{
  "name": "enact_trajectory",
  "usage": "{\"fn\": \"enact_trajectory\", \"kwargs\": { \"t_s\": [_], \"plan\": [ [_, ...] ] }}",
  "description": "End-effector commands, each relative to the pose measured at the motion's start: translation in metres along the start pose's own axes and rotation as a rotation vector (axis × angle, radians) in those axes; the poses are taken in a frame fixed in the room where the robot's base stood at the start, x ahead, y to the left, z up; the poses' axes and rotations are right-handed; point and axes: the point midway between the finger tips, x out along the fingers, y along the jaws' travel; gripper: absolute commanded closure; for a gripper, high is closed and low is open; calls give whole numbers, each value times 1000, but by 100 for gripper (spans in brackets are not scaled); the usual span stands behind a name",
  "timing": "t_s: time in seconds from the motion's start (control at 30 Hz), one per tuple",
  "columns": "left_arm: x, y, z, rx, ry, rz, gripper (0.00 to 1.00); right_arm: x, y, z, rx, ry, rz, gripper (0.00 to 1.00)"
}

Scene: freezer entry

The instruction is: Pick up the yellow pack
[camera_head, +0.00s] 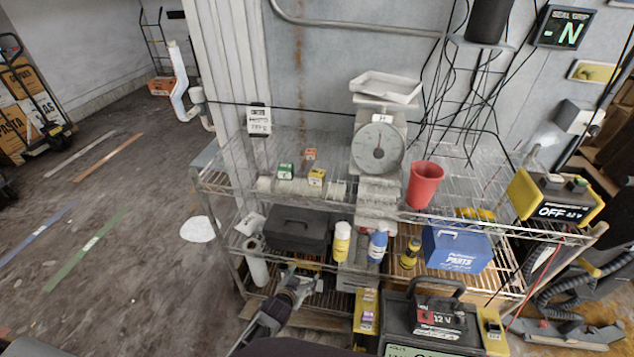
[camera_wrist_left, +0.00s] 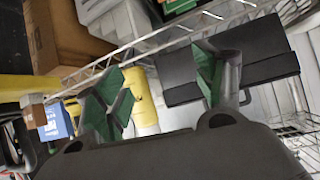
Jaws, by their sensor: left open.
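The yellow pack (camera_head: 316,177) is a small box on the upper wire shelf, left of the scale. A green pack (camera_head: 286,171) and an orange pack (camera_head: 310,154) stand near it. I cannot make out the yellow pack in the left wrist view. My left gripper (camera_head: 297,276) is at the lower shelf's front, below the yellow pack and apart from it. In the left wrist view the jaws (camera_wrist_left: 160,72) are open and empty, with a yellow bottle (camera_wrist_left: 141,98) beyond them. My right gripper is not in view.
The upper shelf holds a scale (camera_head: 378,148) and a red cup (camera_head: 424,186). The lower shelf holds a dark toolbox (camera_head: 295,230), a yellow-and-white bottle (camera_head: 341,241), a blue can (camera_head: 377,247) and a blue parts box (camera_head: 456,248). The floor at left is mostly clear.

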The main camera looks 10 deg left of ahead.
Motion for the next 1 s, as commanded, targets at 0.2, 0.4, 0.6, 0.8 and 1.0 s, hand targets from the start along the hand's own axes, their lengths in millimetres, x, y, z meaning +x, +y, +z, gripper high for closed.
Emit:
{"fn": "enact_trajectory", "kwargs": {
  "t_s": [0.2,0.4,0.6,0.8,1.0],
  "plan": [
    [-8,-2,-66,-8,119,-12,30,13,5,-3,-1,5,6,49],
    [-25,-6,-126,-16,227,-24,30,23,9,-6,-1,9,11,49],
    [-49,-10,-180,-28,331,-36,30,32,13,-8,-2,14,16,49],
    [-79,-14,-230,-40,435,-48,30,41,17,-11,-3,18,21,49],
    [-113,-19,-272,-55,531,-59,30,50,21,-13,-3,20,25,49]
  ]
}}
